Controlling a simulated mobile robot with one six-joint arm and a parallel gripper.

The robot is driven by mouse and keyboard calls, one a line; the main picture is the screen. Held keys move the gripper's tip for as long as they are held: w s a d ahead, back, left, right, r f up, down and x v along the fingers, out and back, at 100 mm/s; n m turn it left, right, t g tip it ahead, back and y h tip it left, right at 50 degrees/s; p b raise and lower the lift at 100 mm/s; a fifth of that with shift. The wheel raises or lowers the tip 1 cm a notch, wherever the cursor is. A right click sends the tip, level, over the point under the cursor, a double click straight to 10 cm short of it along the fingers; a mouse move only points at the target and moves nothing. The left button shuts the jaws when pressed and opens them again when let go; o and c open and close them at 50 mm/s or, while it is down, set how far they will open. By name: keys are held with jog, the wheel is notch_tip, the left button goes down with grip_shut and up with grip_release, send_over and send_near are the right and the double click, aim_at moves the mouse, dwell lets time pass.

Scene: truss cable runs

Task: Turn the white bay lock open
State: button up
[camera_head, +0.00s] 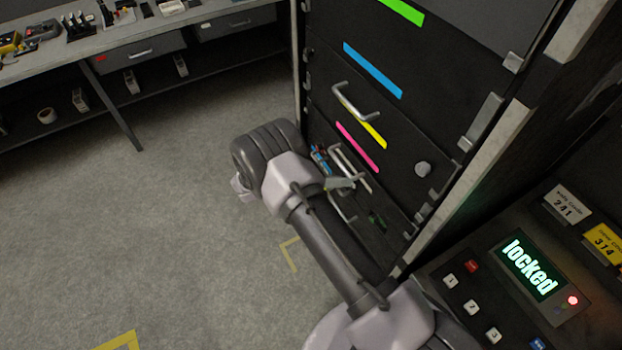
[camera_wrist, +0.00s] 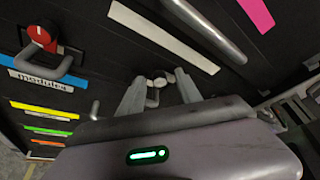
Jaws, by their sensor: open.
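The white bay shows in the wrist view as a dark drawer front with a white strip (camera_wrist: 165,36). Just below the strip, a small pale grey lock (camera_wrist: 158,80) with rounded parts lies between my open fingertips. I cannot tell whether the fingers touch it or which way it is turned. My gripper (camera_wrist: 160,78) is open and holds nothing that I can see. In the head view my gripper (camera_head: 341,183) is low at the cabinet front, and my arm hides part of the lower bays. The lock cannot be made out there.
A metal handle (camera_wrist: 207,28) runs above the strip. A red knob (camera_wrist: 39,34) sits at upper left in the wrist view. The head view shows a cabinet handle (camera_head: 356,103), a grey knob (camera_head: 422,169) and a keypad panel whose screen (camera_head: 531,266) reads "locked". Floor at left is clear.

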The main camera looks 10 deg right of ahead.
jog(key=p+v, duration=0.1)
jog(key=v, duration=1.6)
jog(key=shift+r, duration=0.15)
